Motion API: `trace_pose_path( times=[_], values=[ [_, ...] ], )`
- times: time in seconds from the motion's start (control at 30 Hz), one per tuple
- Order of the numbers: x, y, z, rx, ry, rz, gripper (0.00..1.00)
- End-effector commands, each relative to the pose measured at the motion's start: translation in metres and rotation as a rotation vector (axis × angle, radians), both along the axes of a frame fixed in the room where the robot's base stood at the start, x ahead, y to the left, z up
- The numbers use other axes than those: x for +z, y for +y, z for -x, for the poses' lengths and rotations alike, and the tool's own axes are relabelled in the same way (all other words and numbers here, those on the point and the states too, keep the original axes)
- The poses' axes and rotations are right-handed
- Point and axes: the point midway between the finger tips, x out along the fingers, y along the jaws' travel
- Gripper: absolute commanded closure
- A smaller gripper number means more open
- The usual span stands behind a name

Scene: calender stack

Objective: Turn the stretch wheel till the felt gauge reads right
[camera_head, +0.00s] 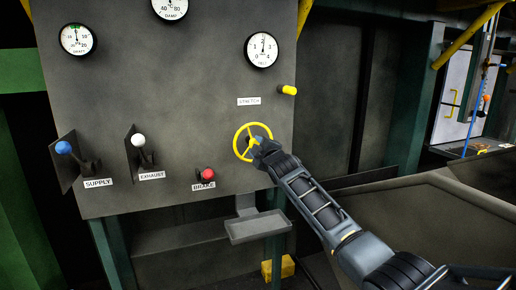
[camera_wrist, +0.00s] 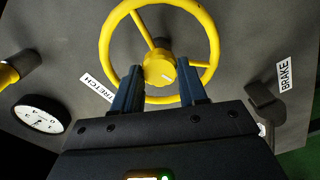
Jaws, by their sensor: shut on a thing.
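The yellow stretch wheel (camera_head: 236,143) is mounted on the grey panel below the STRETCH label (camera_head: 248,101). My gripper (camera_head: 264,148) reaches it from the lower right. In the wrist view my gripper's two fingers (camera_wrist: 161,72) stand on either side of the wheel's yellow hub (camera_wrist: 160,76), inside the rim (camera_wrist: 105,46), and are shut on it. A round white gauge (camera_head: 262,49) above the wheel is marked 0 to 4, and its needle points about straight up. Its small lettering is too blurred to read surely. A gauge dial (camera_wrist: 40,114) also shows at the left of the wrist view.
Left of the wheel are the red BRAKE knob (camera_head: 208,175), the white EXHAUST lever (camera_head: 138,141) and the blue SUPPLY lever (camera_head: 64,148). A yellow knob (camera_head: 288,90) juts out at the panel's right edge. A grey tray (camera_head: 257,226) hangs below the wheel.

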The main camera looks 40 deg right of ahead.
Motion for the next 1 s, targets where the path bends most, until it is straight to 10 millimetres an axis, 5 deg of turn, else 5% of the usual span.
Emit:
trace_pose_path(
  times=[1.0],
  values=[
    [-0.0013,0.0003,0.0003,0.001,0.27,0.926,1.0]
  ],
)
